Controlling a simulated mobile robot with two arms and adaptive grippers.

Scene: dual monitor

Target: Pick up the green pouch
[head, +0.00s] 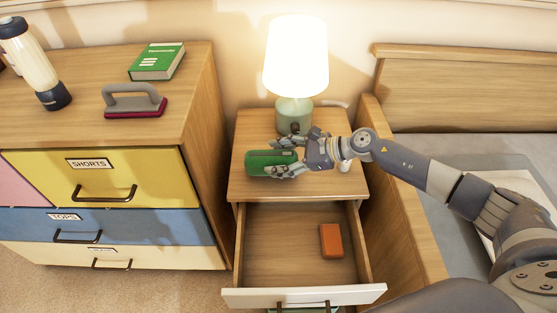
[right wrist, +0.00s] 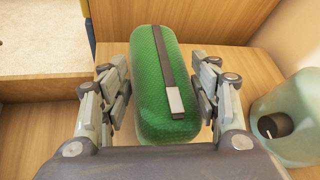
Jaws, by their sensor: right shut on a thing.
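The green pouch (head: 268,163) is a rounded green case at the left part of the nightstand top (head: 240,188). In the right wrist view the pouch (right wrist: 165,85) shows a dark strap with a light grey end. My right gripper (head: 291,158) reaches in from the right and is shut on the pouch, with one finger on each side. I cannot tell whether the pouch touches the nightstand top. My left gripper is not in view.
A lit lamp (head: 296,60) stands close behind the gripper. Below, the nightstand drawer (head: 262,245) is open with an orange box (head: 331,240) inside. A dresser (head: 205,110) stands left and a bed (head: 460,90) right.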

